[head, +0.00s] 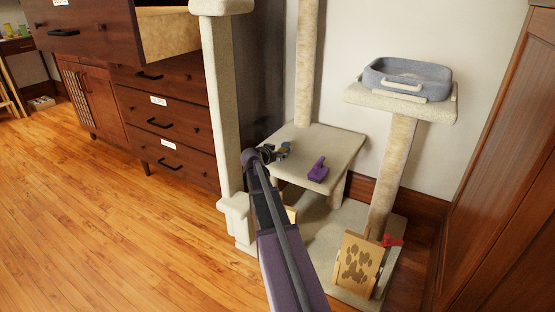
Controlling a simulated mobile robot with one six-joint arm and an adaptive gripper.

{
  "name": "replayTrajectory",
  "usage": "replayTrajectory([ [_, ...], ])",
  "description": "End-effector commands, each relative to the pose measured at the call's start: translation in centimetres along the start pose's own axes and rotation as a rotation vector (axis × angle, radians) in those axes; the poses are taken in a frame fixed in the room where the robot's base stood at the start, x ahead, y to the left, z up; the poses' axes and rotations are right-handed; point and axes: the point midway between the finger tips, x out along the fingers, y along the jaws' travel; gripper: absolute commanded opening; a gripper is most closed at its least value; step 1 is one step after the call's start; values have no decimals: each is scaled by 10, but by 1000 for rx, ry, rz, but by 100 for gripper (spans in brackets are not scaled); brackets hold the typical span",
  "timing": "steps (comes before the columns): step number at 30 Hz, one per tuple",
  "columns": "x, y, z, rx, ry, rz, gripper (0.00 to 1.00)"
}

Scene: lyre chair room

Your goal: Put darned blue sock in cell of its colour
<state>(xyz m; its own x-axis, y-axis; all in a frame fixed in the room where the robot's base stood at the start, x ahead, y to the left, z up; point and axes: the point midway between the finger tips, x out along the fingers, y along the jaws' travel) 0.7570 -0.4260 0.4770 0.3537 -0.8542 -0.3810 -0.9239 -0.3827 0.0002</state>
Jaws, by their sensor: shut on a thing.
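My gripper (276,153) is over the left part of the cat tree's beige middle platform (310,143). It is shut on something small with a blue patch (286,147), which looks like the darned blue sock. The gripper hides most of it, and I cannot tell whether it touches the platform. An open drawer (85,30) juts out of the dark wooden dresser at the top left. Its inside is hidden from this angle, and no coloured cells show.
A purple object (318,169) lies on the platform, right of my gripper. A carpeted post (222,110) stands between dresser and platform. A grey cat bed (407,79) sits on a higher perch. A paw-print board (357,264) and red item (392,241) are lower right. The left floor is clear.

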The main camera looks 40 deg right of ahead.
Motion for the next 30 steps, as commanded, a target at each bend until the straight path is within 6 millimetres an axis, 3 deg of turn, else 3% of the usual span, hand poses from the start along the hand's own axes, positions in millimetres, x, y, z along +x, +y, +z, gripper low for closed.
replayTrajectory([
  [17,3,1,7,0,0,1,40],
  [18,3,1,6,0,0,1,85],
  [20,3,1,6,0,0,1,100],
  [30,3,1,6,0,0,1,100],
])
